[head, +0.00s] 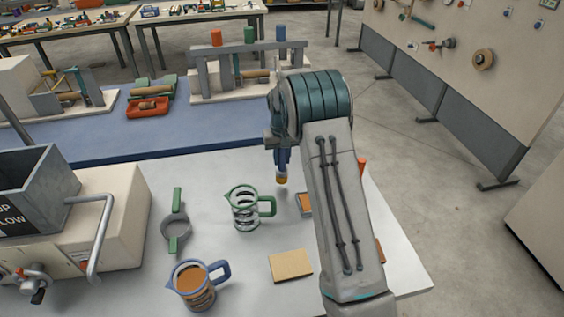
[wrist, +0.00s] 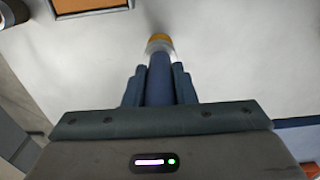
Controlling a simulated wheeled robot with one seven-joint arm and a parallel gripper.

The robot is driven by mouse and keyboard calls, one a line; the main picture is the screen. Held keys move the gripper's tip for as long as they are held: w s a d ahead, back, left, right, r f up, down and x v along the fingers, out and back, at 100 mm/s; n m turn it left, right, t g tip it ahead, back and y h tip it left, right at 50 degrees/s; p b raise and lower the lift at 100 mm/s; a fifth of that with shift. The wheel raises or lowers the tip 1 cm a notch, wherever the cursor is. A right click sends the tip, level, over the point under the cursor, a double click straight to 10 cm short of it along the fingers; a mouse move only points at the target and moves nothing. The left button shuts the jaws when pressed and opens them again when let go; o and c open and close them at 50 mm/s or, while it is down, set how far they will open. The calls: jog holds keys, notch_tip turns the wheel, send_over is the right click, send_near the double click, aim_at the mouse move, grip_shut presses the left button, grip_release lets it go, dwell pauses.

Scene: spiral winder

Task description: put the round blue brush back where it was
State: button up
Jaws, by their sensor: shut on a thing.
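My gripper (head: 281,156) is shut on the round blue brush (head: 282,179) and holds it tip down over the white table. The brush has a blue handle, a pale metal band and an orange-yellow tip. In the wrist view the blue handle (wrist: 161,78) sits between the dark fingers and the tip points away from the palm. I cannot tell whether the tip touches the table. An orange framed tray (head: 305,204) lies just right of the brush, partly hidden by my arm; its corner also shows in the wrist view (wrist: 92,5).
A green-handled jug (head: 245,208) stands close, left of the brush. A blue-handled mug with brown contents (head: 195,284), a green-handled ring tool (head: 176,232) and a tan pad (head: 291,265) are nearer. A grey hopper machine (head: 125,215) is at left. Blue bench (head: 215,130) lies behind.

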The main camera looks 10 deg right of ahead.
aim_at(282, 170)
jog(key=shift+f+p, duration=0.35)
jog(key=shift+f, duration=1.15)
jog(key=shift+f, duration=0.25)
jog(key=o, duration=1)
jog(key=shift+r, duration=0.1)
jog(key=shift+r, duration=0.1)
